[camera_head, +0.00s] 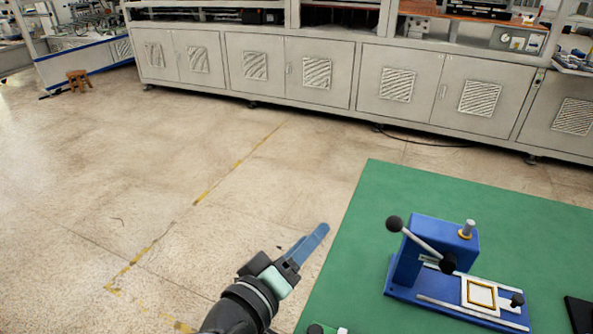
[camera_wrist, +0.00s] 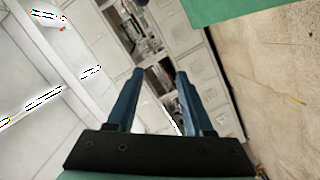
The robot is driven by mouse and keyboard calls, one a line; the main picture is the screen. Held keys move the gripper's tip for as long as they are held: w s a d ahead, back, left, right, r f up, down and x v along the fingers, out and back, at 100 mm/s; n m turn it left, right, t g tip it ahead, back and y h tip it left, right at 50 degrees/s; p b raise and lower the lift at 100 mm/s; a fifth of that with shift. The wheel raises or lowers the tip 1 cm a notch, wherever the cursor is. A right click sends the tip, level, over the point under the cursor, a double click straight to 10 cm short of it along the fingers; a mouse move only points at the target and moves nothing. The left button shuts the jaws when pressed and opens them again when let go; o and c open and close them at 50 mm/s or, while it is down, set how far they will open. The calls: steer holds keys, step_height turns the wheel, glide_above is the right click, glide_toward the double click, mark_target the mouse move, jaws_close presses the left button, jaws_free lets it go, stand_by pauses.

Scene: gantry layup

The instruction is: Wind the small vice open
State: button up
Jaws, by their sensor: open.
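A blue bench device (camera_head: 406,264) stands on a green worktop (camera_head: 365,215) at the right of the head view. It has a slanted steel bar (camera_head: 421,238) with a black ball at each end, and it appears to be the small vice. Its jaws cannot be made out clearly. My gripper (camera_head: 318,237) is left of the worktop's edge, over the floor, well apart from the device. In the wrist view its two blue fingers (camera_wrist: 160,74) are spread with nothing between them. The device is not in the wrist view.
A square plate with a gold frame (camera_head: 480,295) sits on the device's rails. A black item (camera_head: 578,314) is cut off at the right edge. Grey cabinets (camera_head: 270,68) line the back. The floor (camera_head: 130,190) between is clear; a wooden stool (camera_head: 79,78) stands far left.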

step_height(320, 180, up, 12)
steer(key=w+a+m+t+y, duration=0.1)
steer(key=m+t+y, duration=0.1)
steer(key=m, duration=0.5)
steer(key=shift+w+a+r+t+y, duration=0.15)
steer(key=shift+a+t+y, duration=0.25)
steer(key=s+a+f+m+g+h+b, duration=0.1)
steer(key=s+a+f+m+h+b, duration=0.1)
steer(key=s+f+b, duration=0.7)
steer(key=s+a+f+m+g+h+b, duration=0.1)
steer(key=s+f+m+h+b, duration=0.2)
steer(key=f, duration=1)
steer(key=s+a+f+m+g+h+b, duration=0.1)
steer(key=s+a+f+m+h+b, duration=0.1)
steer(key=s+f+b, duration=0.5)
steer(key=w+d+f, duration=0.1)
steer(key=w+d, duration=0.1)
steer(key=w, duration=0.2)
steer(key=w+d+f+b, duration=0.1)
steer(key=w+d, duration=0.2)
steer(key=w, duration=0.1)
steer(key=w+d+f, duration=0.1)
steer(key=w+d, duration=0.2)
steer(key=shift+w+f, duration=0.1)
steer(key=shift+w, duration=0.3)
steer(key=shift+c, duration=0.4)
jaws_close()
